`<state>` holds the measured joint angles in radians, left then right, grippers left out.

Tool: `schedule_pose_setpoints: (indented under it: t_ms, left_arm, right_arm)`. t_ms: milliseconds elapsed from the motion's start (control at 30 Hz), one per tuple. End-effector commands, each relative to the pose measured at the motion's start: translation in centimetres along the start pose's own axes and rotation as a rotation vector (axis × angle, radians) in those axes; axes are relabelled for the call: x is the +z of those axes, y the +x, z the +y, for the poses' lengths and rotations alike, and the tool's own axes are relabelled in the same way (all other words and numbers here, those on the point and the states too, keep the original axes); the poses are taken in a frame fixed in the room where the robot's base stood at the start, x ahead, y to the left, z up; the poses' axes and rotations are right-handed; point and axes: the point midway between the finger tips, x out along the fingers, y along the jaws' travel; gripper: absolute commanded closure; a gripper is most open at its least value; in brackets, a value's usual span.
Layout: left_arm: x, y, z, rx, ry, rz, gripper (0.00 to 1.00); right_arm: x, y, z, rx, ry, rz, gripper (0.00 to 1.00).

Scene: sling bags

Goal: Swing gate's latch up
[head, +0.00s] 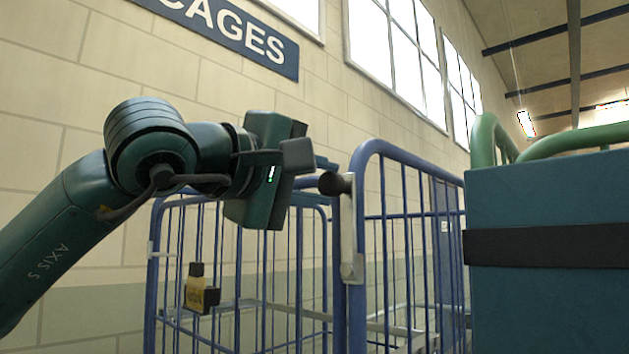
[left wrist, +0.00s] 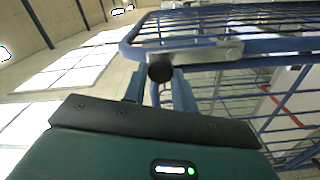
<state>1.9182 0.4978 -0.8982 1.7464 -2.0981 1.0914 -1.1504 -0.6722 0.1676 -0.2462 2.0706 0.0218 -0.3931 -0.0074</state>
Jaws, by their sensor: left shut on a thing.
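The gate's latch (head: 348,235) is a pale metal bar on the blue post of the cage gate (head: 408,215). In the head view it stands upright, with its black knob (head: 335,183) at the top end. My left gripper (head: 324,172) is at the knob and shut on it. In the left wrist view the two blue fingers (left wrist: 160,90) lie either side of the black knob (left wrist: 160,70), and the latch bar (left wrist: 208,53) runs off to the right along the blue frame. My right gripper is not in view.
A block wall (head: 60,120) runs behind.

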Motion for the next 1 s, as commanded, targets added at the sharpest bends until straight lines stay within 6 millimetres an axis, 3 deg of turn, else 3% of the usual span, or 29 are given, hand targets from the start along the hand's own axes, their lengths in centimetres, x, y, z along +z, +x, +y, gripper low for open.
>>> schedule_pose_setpoints:
  t_ms: [67, 100, 333, 667, 767, 1000]
  left_arm:
    - [0.2, 0.0, 0.0, 0.001, 0.006, -0.003, 1.0]
    - [0.2, 0.0, 0.0, 0.001, 0.005, -0.004, 0.69]
    - [0.1, 0.0, 0.0, 0.001, 0.003, -0.003, 0.51]
    - [0.1, -0.6, -0.1, 0.002, 0.001, -0.001, 0.5]
    - [0.1, -1.9, -0.2, 0.003, 0.002, 0.001, 0.5]
    - [0.1, -7.3, -0.2, 0.004, 0.003, 0.001, 0.5]
  right_arm:
    - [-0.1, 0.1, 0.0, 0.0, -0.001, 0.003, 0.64]
    - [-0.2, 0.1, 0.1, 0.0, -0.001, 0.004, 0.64]
    - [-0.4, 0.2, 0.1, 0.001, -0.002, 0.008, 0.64]
    - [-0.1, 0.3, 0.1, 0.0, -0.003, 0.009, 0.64]
    - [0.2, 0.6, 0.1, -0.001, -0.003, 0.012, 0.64]
    - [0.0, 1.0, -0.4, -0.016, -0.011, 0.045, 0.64]
